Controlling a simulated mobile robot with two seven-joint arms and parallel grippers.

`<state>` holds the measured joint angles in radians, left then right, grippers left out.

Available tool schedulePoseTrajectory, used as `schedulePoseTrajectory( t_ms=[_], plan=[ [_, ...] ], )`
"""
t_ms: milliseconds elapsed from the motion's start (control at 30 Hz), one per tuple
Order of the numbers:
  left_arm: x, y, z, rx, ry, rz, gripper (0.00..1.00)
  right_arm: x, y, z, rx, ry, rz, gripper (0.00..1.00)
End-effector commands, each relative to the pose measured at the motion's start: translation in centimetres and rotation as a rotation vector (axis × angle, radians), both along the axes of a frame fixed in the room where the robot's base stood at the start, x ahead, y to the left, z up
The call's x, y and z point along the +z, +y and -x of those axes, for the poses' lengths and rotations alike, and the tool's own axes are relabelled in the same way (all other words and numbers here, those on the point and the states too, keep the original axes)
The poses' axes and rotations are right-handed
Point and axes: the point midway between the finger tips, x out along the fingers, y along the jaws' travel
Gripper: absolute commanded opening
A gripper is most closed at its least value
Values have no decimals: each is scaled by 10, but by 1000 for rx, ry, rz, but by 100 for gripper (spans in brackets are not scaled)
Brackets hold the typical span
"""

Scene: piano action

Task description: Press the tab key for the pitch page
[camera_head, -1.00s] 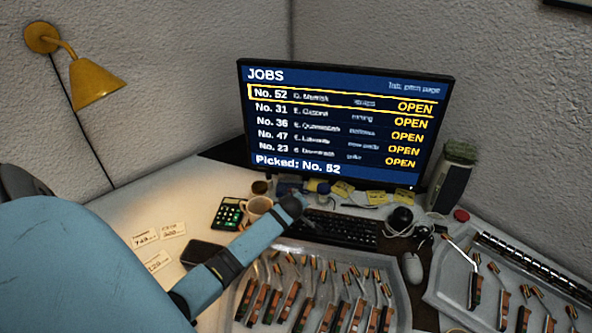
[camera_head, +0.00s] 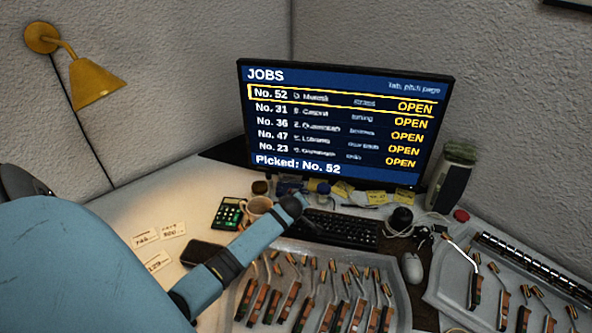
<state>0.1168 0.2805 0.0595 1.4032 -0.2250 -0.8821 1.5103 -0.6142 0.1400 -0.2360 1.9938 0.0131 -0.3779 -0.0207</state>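The monitor (camera_head: 335,176) shows a JOBS list in which every row reads OPEN. The No. 52 row is outlined in yellow, the bottom line reads "Picked: No. 52", and the top right reads "Tab: pitch page". The black keyboard (camera_head: 346,229) lies below the monitor. My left arm reaches in from the left, and my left gripper (camera_head: 304,216) is at the keyboard's left end. The gripper and arm cover the keys there, so the tab key cannot be made out. I cannot tell whether the fingers touch a key or are open. My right gripper is not in view.
A mug (camera_head: 257,207) and a calculator (camera_head: 229,213) stand left of my gripper. A mouse (camera_head: 412,268) lies right of the keyboard. A tray (camera_head: 401,307) of piano parts lies in front, and another tray (camera_head: 437,297) is to the right.

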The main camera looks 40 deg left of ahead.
Motion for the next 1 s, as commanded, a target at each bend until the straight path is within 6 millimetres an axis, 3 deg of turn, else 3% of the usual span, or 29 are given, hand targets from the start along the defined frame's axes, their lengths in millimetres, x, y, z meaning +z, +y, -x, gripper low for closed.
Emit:
schedulePoseTrajectory(
  t_ms=[1000],
  plan=[
    [-8, 0, 0, 0, 0, 0, 0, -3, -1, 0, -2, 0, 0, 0]
  ],
)
